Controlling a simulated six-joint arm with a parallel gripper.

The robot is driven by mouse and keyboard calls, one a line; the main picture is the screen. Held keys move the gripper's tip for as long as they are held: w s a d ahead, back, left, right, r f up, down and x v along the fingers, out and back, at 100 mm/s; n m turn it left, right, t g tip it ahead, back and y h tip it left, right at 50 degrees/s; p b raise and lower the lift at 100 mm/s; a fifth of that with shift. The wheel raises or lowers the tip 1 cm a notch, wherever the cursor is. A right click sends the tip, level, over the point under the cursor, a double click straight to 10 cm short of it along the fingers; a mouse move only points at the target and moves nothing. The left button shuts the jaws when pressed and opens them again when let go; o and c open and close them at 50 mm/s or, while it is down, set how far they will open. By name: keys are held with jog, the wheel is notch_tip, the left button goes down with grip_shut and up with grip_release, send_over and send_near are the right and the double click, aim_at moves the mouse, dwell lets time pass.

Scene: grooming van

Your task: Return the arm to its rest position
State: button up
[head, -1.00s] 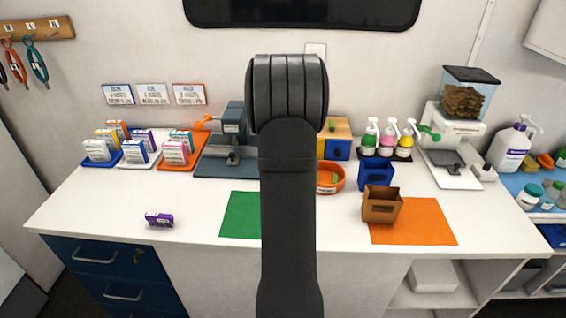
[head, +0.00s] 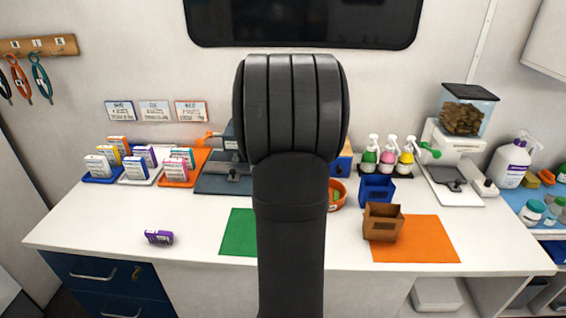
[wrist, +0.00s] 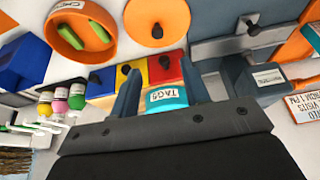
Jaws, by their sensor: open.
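My dark arm (head: 290,200) rises through the middle of the head view, folded back near the camera. My gripper is hidden behind it there. In the wrist view my gripper (wrist: 160,78) is open, with its two blue-grey fingers apart. A teal container labelled TAGS (wrist: 167,98) shows between the fingers. It looks to be beyond them, and I see no contact.
Small boxes stand on trays at left.

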jog(key=x, duration=1.2)
jog(key=shift+s+f, duration=0.1)
jog(key=shift+s+r, duration=0.2)
jog(key=shift+s, duration=0.3)
jog(key=shift+s+r, duration=0.15)
jog(key=shift+s, duration=0.35)
